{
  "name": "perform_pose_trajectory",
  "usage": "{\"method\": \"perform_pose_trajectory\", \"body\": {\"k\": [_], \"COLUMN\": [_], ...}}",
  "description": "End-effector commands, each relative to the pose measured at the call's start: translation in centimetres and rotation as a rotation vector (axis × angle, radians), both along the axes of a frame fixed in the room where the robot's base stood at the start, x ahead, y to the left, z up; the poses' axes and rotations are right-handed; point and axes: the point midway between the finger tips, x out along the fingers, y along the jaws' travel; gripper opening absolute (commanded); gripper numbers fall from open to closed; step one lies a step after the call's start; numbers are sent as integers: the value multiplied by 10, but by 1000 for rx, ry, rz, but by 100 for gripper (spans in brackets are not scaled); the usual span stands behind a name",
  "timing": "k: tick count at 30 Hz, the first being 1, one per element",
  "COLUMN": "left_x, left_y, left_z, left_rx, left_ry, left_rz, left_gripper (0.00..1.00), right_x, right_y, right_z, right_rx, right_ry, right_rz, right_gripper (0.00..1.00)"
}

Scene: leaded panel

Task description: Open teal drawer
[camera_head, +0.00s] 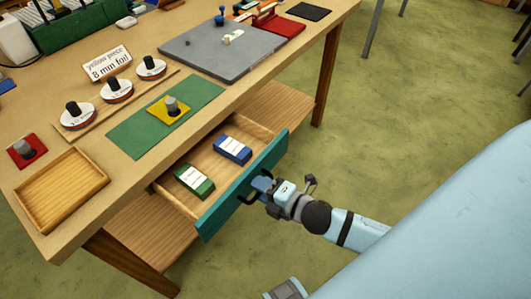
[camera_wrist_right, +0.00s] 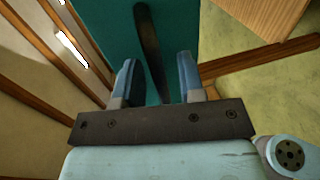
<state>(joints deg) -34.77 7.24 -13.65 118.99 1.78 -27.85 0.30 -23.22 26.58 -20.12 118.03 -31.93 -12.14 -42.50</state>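The teal drawer (camera_head: 228,207) under the workbench stands pulled out, with its wooden inside showing. A green box (camera_head: 194,181) and a blue box (camera_head: 233,149) with white labels lie in it. My right gripper (camera_head: 262,187) is at the dark handle (camera_head: 249,198) on the drawer's teal front. In the right wrist view, the handle (camera_wrist_right: 148,45) runs between the two blue fingers of the gripper (camera_wrist_right: 157,65), with teal gaps visible on both sides. The fingers look open around it.
The workbench top (camera_head: 60,230) holds a wooden tray (camera_head: 62,188), a green mat (camera_head: 130,137), a grey board (camera_head: 195,50) and several dark-knobbed pieces. A table leg (camera_head: 325,80) stands right of the drawer. The green floor (camera_head: 400,110) to the right is mostly clear.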

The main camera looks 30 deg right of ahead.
Motion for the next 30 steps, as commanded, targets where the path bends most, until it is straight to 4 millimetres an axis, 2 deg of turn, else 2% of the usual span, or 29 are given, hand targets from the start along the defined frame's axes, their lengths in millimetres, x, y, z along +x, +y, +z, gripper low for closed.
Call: {"method": "perform_pose_trajectory", "body": {"k": [6,10,24,30], "left_x": [0,0,1,0], "left_y": [0,-1,-3,-2], "left_z": [0,0,0,-1], "left_rx": [0,-2,-7,-6], "left_ry": [0,0,-1,-1], "left_rz": [0,1,5,3], "left_gripper": [56,56,56,56], "right_x": [-2,-13,-93,-117], "right_y": [0,-4,-33,-42], "right_z": [0,1,19,26], "right_rx": [1,0,1,1], "right_ry": [1,3,5,2], "right_rz": [0,0,-3,-1], "right_gripper": [36,36,36,36]}}
